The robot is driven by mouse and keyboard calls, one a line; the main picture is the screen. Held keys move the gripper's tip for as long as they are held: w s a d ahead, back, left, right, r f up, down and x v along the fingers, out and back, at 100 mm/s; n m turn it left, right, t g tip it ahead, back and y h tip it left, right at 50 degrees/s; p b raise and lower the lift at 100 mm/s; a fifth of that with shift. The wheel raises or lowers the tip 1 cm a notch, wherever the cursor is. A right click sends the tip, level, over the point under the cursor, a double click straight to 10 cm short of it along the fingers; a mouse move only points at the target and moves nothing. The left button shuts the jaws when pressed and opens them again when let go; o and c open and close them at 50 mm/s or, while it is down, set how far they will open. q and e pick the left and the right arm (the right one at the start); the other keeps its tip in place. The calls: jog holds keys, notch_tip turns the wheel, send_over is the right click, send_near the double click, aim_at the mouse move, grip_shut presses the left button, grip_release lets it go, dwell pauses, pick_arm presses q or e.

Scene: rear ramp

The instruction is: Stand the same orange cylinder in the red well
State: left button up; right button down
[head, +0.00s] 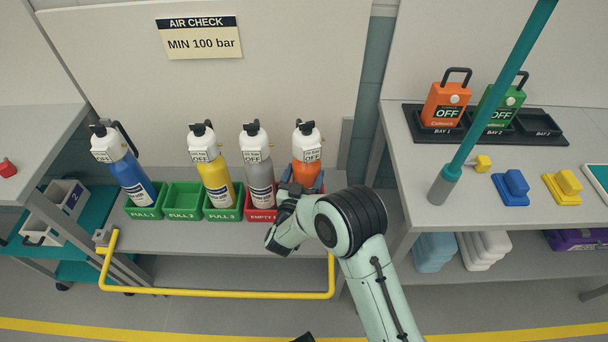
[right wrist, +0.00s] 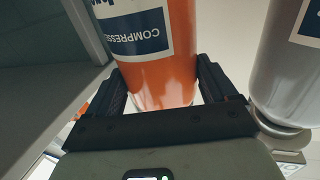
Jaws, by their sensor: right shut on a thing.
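The orange cylinder (head: 306,171) has a white top with an OFF tag and looks close to upright at the right end of the cylinder row. In the right wrist view the orange cylinder (right wrist: 165,70) stands between the two fingers of my right gripper (right wrist: 165,88). A red well (head: 257,215) marked EMPTY shows left of the gripper, with the grey cylinder (head: 258,172) standing at it. The orange cylinder's base is hidden in the head view, so I cannot tell what it rests on.
Green wells hold a blue cylinder (head: 130,178) and a yellow cylinder (head: 215,178); the green well (head: 182,195) between them is empty. A yellow rail (head: 220,292) runs in front. A teal post (head: 495,95) stands right.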

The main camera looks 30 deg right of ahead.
pick_arm(q)
jog(key=shift+f, duration=0.2)
pick_arm(e)
jog(key=shift+w, duration=0.1)
grip_release()
jog(key=shift+r, duration=0.1)
jog(key=shift+f, duration=0.45)
jog(key=shift+s+a+r, duration=0.1)
jog(key=shift+s+a, duration=0.25)
pick_arm(q)
jog(key=shift+s+d+r+p, duration=0.1)
jog(key=shift+s+r+p, duration=0.15)
jog(key=shift+r, duration=0.15)
jog(key=shift+s+d+r+p, duration=0.1)
jog(key=shift+r+p, duration=0.15)
jog(key=shift+r, duration=0.1)
pick_arm(e)
jog(key=v, duration=1.2)
jog(key=shift+s+r, duration=0.25)
